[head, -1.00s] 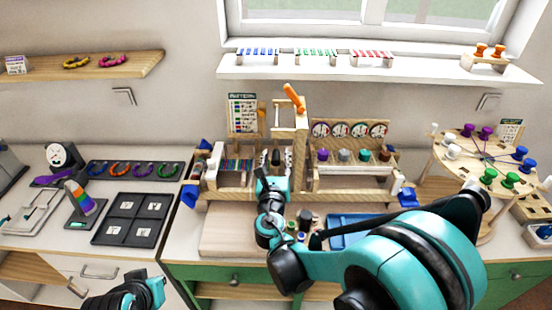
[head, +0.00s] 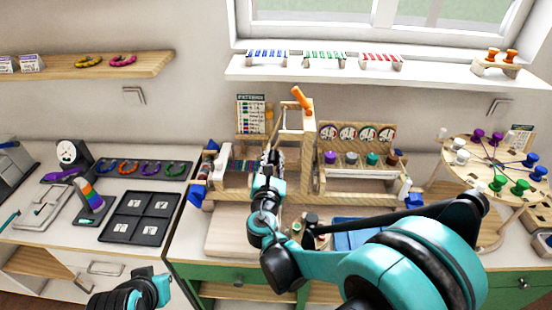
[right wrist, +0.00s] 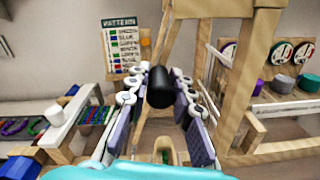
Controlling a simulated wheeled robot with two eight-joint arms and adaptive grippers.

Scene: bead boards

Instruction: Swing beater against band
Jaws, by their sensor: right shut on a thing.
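The beater shows in the right wrist view as a black rounded head (right wrist: 158,88) in front of a slanted wooden stick. My right gripper (right wrist: 157,98) is shut on the beater, with its pale linkages and purple pads on both sides of the black head. In the head view my right gripper (head: 271,160) is at the wooden frame (head: 308,150), right of the coloured striped row (head: 240,166). The row also shows at left in the right wrist view (right wrist: 93,115); I cannot tell whether it is the band. My left gripper (head: 158,288) is low at left, its fingers unclear.
A pattern card (head: 251,112) stands behind the frame. Several dials and coloured knobs (head: 352,158) are on the wooden rack to the right. A round peg table (head: 470,148) stands far right. A dark tray (head: 140,217) lies on the left counter.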

